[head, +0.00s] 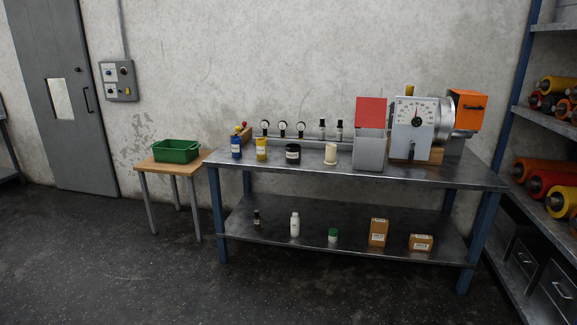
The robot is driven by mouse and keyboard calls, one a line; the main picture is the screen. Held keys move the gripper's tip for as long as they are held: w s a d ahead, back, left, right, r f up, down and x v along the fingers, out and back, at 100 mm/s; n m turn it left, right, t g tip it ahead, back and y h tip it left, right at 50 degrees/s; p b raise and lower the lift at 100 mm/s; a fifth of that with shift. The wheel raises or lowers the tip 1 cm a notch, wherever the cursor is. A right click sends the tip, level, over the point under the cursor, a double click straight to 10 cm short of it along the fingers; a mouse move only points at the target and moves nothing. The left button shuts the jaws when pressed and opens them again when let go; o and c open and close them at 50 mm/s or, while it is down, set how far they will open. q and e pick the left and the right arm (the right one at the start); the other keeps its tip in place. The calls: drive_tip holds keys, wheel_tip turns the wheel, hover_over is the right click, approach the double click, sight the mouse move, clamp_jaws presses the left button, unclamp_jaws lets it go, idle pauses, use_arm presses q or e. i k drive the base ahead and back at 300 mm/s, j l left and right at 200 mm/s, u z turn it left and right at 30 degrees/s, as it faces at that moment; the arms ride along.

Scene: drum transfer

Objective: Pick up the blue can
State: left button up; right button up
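A blue can (236,147) with a pale label stands upright at the left end of the metal workbench's top (375,178). A yellow can (261,148) stands close to its right. Neither of my grippers shows in the head view, and nothing is touching the blue can.
A black jar (293,153), a cream container (330,153) and a grey box with a raised red lid (370,150) stand further right, beside a dial machine (413,125). A green crate (177,151) sits on a small wooden table at left. The floor in front is clear.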

sight(236, 141)
drive_tip(key=i, duration=2.05)
